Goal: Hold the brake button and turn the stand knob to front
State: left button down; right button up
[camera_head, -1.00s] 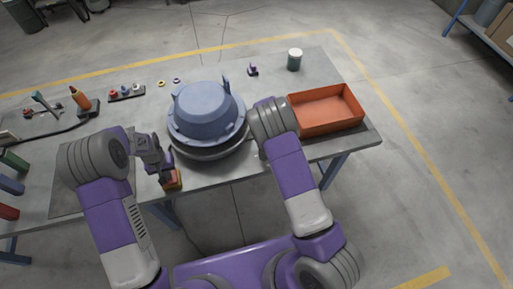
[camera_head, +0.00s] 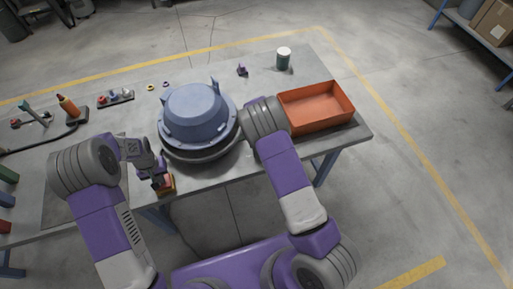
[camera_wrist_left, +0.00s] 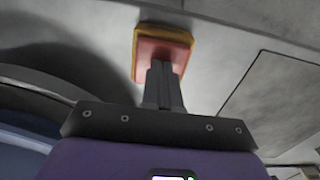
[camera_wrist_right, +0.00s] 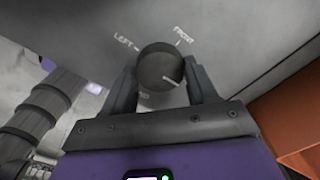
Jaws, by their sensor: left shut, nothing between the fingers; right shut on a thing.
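The brake button (camera_wrist_left: 159,55) is a red pad on a yellow base at the table's front edge; it also shows in the head view (camera_head: 166,188). My left gripper (camera_wrist_left: 164,68) is shut and empty, its fingertips over the button and seemingly against it. The stand knob (camera_wrist_right: 160,65) is a round grey knob with a white pointer line toward the lower right. LEFT and FRONT labels are printed beyond it; another label is partly hidden. My right gripper (camera_wrist_right: 163,82) is shut on the knob's sides. In the head view my own arm hides it. The blue hood (camera_head: 196,112) sits upside down on the round stand (camera_head: 201,157).
An orange tray (camera_head: 317,124) lies right of the stand, close to my right arm. A dark green jar with a white lid (camera_head: 284,60) stands at the back. Small parts and a bottle (camera_head: 68,105) are on the left.

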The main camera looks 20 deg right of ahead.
pick_arm(q)
jog(key=shift+s+f, duration=0.2)
pick_arm(e)
jog(key=n, duration=0.4)
jog(key=shift+n, duration=0.3)
jog(key=n, duration=0.4)
jog(key=shift+n, duration=0.3)
jog(key=n, duration=0.4)
jog(key=shift+s+n, duration=0.1)
jog(key=shift+n, duration=1.9)
jog(key=shift+f, duration=0.1)
jog(key=o, duration=1.1)
